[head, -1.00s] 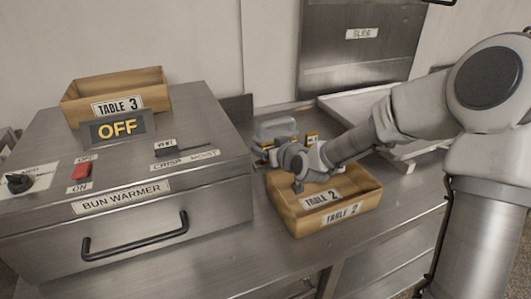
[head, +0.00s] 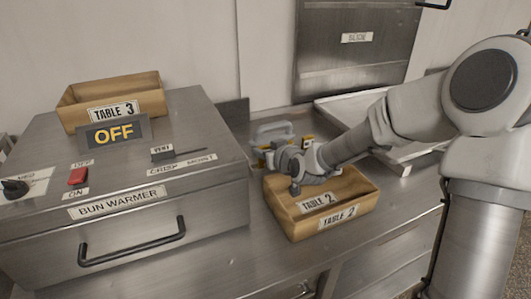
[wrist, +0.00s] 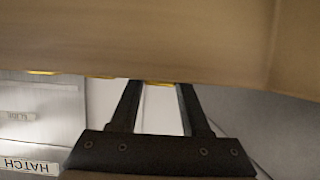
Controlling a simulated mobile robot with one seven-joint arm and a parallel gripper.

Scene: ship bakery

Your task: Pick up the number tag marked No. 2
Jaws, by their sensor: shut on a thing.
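My gripper (head: 295,188) reaches down over the left side of a tan box (head: 355,207) marked TABLE 2. In the wrist view my two dark fingers (wrist: 160,92) stand apart, with a narrow yellow edge (wrist: 160,83) showing between them near the tips. A close tan surface (wrist: 160,38) covers the fingertips there. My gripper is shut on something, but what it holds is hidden. No tag marked No. 2 can be read in either view. Small yellow-and-dark pieces (head: 308,139) lie behind the box, too small to read.
A clear grey container (head: 272,131) and a pale tray (head: 345,108) are behind. The counter before the box is clear.

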